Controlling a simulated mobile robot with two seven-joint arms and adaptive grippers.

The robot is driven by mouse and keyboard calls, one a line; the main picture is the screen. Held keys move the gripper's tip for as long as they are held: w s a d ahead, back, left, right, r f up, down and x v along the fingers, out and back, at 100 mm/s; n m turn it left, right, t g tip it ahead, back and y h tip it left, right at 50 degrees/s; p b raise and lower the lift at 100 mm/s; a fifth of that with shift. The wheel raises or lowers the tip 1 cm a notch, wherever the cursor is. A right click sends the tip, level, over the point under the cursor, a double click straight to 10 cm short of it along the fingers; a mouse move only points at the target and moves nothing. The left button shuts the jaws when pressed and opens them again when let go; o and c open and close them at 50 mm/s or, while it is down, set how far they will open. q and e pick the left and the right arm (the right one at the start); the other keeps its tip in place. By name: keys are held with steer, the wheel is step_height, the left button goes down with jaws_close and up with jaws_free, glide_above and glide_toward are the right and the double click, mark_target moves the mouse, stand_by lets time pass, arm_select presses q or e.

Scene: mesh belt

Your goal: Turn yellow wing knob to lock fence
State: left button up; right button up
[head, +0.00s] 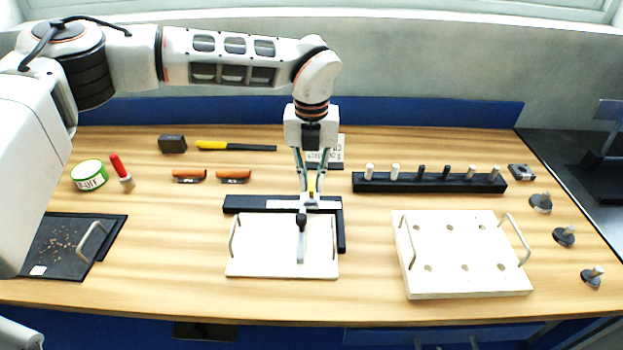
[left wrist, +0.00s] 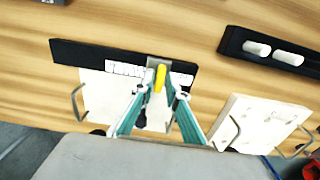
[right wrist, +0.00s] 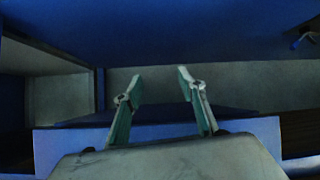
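The yellow wing knob (head: 311,185) stands at the black fence (head: 250,203), above a pale scale strip. The left wrist view shows the knob (left wrist: 160,78) between my left fingertips. My left gripper (head: 311,190) reaches down over the fence and its fingers are drawn in around the knob, with little or no gap at its sides. Exact contact is hard to see. My right gripper (right wrist: 160,82) is open and empty, in front of blue panels and away from the fence.
A pale board with wire handles (head: 270,262) lies before the fence, with a dark-knobbed grey bar (head: 301,248) on it. A holed block (head: 470,275) stands at right, a black peg rack (head: 430,184) behind it. A black tray (head: 70,262) lies at left.

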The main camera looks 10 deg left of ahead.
mark_target(311, 185)
stand_by(0.3)
arm_select(q)
step_height(311, 185, up, 12)
steer(key=shift+r, duration=0.1)
stand_by(0.5)
steer(key=shift+s, duration=0.1)
